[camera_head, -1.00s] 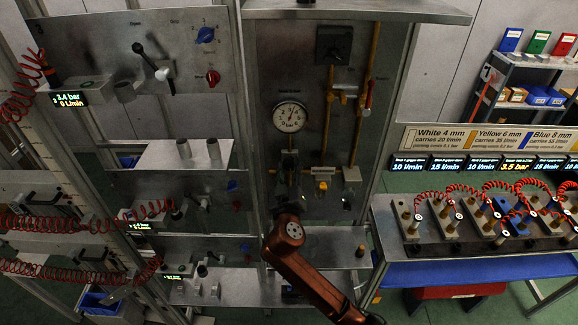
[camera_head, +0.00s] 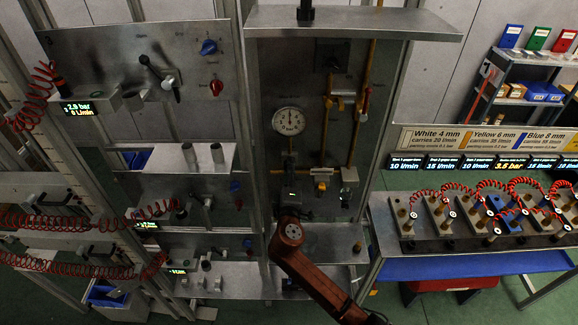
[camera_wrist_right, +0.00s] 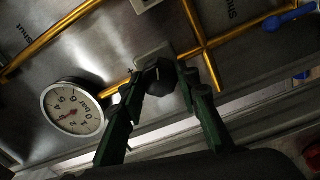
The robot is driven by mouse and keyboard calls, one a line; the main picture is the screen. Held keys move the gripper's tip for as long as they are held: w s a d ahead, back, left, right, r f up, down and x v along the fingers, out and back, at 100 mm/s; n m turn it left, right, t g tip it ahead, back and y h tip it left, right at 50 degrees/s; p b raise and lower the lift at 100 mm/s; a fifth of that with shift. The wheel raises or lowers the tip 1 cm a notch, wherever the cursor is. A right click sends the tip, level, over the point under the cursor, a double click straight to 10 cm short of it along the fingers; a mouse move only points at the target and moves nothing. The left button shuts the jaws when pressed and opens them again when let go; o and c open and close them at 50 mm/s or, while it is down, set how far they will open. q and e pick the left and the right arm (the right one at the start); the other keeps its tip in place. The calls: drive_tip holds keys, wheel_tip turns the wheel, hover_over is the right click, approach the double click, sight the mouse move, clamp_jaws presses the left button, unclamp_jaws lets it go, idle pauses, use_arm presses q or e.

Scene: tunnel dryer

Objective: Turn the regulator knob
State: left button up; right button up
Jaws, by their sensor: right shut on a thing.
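The dark regulator knob (camera_wrist_right: 160,78) shows in the right wrist view with a pale line on it, between the two green-black fingers of my right gripper (camera_wrist_right: 162,88). The fingers are shut on it from both sides. In the head view my right gripper (camera_head: 290,208) is at the dark regulator below the gauge, and the knob is largely hidden there by the gripper and wrist. The round white pressure gauge (camera_head: 289,121) sits on the metal panel above; it also shows in the wrist view (camera_wrist_right: 73,107). My left gripper is out of view.
Brass pipes (camera_head: 325,130) run up the panel right of the gauge. A metal shelf (camera_head: 350,22) juts out above. A display (camera_head: 81,108) on the left panel appears to read 2.9 bar. A bench with red coiled hoses (camera_head: 470,235) stands at right.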

drive_tip(key=shift+n+p, duration=0.45)
drive_tip(key=shift+n, duration=0.45)
drive_tip(key=o, duration=1.1)
drive_tip(key=shift+a, duration=0.1)
drive_tip(key=shift+o, duration=0.2)
drive_tip(key=s, duration=1.2)
drive_tip(key=shift+f, duration=0.2)
